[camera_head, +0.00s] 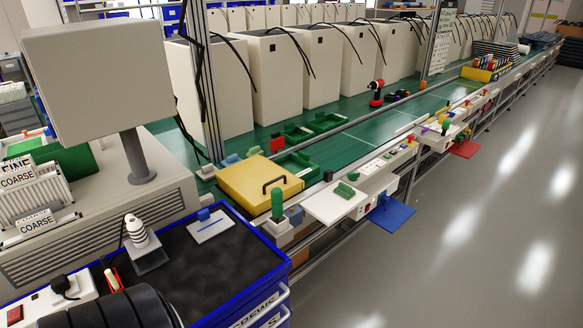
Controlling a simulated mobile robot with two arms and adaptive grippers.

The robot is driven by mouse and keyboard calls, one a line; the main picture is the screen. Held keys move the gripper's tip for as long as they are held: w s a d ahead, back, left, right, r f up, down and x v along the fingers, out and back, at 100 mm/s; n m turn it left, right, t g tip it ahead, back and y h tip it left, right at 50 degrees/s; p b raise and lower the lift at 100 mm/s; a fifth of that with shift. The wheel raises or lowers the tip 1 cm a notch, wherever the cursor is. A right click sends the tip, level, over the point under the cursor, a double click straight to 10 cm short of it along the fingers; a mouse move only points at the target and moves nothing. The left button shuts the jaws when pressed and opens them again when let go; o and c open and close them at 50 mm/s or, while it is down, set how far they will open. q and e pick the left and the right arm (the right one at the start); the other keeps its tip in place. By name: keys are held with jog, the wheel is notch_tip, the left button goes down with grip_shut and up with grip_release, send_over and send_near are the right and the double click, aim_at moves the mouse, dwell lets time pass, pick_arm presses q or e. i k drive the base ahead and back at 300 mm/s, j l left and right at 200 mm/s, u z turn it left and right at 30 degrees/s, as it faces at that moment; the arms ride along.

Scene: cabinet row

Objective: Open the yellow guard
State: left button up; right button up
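The yellow guard (245,183) is a flat yellow box-like cover with a dark handle (274,184) on its top. It sits at the near end of the green bench and looks closed; its inside is hidden. I see neither of my grippers in the head view, so I cannot tell how they stand relative to the guard.
A black-topped blue cart (222,262) stands in front, left of the guard. A green-handled block (278,212) and a white platform (335,203) are near the guard's front side. A grey monitor (100,80) rises at left. The floor at right is clear.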

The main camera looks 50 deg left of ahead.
aim_at(250, 181)
jog(key=i+u, duration=0.4)
jog(key=i+l+u, duration=0.25)
jog(key=i+u, duration=0.15)
jog(key=i, duration=0.15)
